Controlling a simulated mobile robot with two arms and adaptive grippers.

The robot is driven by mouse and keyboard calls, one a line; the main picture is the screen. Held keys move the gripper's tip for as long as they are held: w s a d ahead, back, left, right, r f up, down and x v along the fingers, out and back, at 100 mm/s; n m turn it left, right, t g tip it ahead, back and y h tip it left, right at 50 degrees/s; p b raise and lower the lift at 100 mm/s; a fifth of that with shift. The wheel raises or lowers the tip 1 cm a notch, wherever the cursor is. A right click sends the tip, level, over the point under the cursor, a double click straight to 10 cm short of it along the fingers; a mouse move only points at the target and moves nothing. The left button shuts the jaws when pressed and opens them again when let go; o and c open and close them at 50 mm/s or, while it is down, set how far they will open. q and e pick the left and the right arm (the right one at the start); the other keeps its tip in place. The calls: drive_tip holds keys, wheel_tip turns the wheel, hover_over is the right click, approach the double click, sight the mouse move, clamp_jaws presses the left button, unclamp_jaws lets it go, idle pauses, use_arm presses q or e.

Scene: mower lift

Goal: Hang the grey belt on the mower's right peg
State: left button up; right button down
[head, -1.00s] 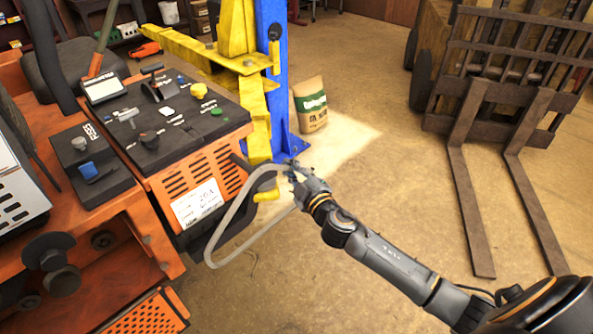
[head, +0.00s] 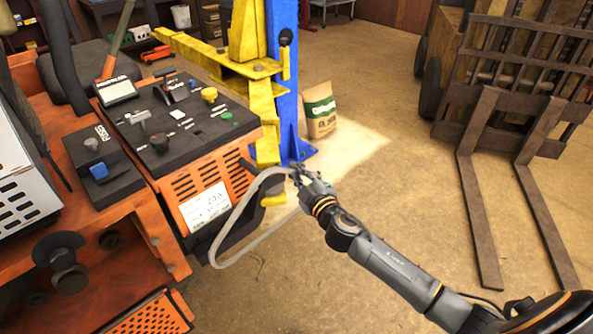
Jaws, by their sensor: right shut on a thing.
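The grey belt (head: 233,217) hangs as a long thin loop beside the right end of the orange mower (head: 160,210). My right gripper (head: 297,176) is shut on the belt at its upper right end, to the right of the mower. The loop slants down and left, its low end in front of the mower's lower side. A short dark bar (head: 249,164) sticks out at the mower's right edge, close behind the belt's upper part. I cannot tell whether it is the right peg or whether the belt touches it. My left gripper is out of view.
A yellow handle-like part (head: 273,200) shows close to the belt, below my gripper. A blue post (head: 287,90) with yellow lift arms (head: 205,55) stands behind. A paper sack (head: 320,110) and a forklift's forks (head: 480,200) are farther right. Floor between is clear.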

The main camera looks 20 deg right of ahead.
drive_tip(key=shift+w, duration=0.25)
drive_tip(key=shift+w+a, duration=0.35)
drive_tip(key=shift+w, duration=0.45)
drive_tip(key=shift+w+a, duration=0.3)
drive_tip(key=shift+w, duration=0.45)
drive_tip(key=shift+w, duration=0.1)
drive_tip(key=shift+f+b, duration=0.1)
drive_tip(key=shift+b, duration=0.25)
drive_tip(key=shift+f+b, duration=0.4)
drive_tip(key=c, duration=1.4)
unclamp_jaws()
drive_tip(key=shift+o, duration=0.2)
